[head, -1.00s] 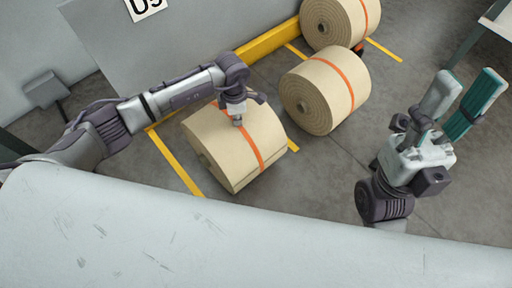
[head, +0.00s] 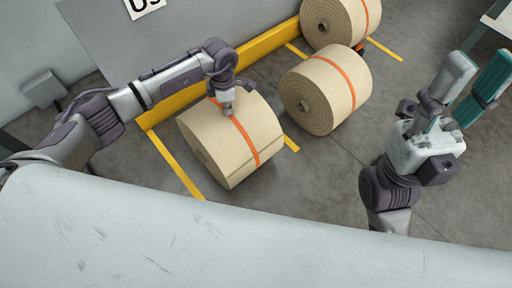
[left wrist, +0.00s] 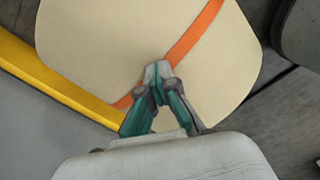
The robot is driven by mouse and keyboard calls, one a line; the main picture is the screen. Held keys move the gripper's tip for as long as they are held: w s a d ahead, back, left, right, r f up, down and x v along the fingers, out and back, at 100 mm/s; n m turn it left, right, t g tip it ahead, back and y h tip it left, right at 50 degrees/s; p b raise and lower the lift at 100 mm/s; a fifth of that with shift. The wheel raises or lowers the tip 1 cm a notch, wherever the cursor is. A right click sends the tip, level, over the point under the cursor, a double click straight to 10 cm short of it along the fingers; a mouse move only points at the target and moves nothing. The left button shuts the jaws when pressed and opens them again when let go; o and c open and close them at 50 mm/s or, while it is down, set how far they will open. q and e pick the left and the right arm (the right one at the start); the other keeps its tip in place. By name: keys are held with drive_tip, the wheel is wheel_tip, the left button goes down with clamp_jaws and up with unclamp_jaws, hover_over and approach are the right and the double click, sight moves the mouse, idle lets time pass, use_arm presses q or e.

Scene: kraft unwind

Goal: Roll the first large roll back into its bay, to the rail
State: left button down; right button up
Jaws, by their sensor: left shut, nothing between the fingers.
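The nearest large kraft roll (head: 210,140), tan with an orange strap, lies on its side on the floor between yellow bay lines, close to the yellow rail (head: 183,98). In the left wrist view the roll (left wrist: 110,45) overlaps the rail (left wrist: 60,88); I cannot tell if they touch. My left gripper (head: 228,110) is shut and empty, its tips at the roll's top near the strap; in the left wrist view the gripper (left wrist: 157,72) hides part of the strap. My right gripper (head: 476,80) is open and empty, off to the right, away from the rolls.
A second roll (head: 338,85) lies right of the first, out from the rail, and a third roll (head: 325,22) lies farther back. A grey panel with a sign (head: 143,5) stands behind the rail. The floor (head: 325,185) in front of the second roll is clear.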

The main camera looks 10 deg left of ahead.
use_arm(q)
drive_tip(key=shift+a+f, duration=0.15)
drive_tip(key=shift+a, duration=0.1)
drive_tip(key=shift+w+a, duration=0.1)
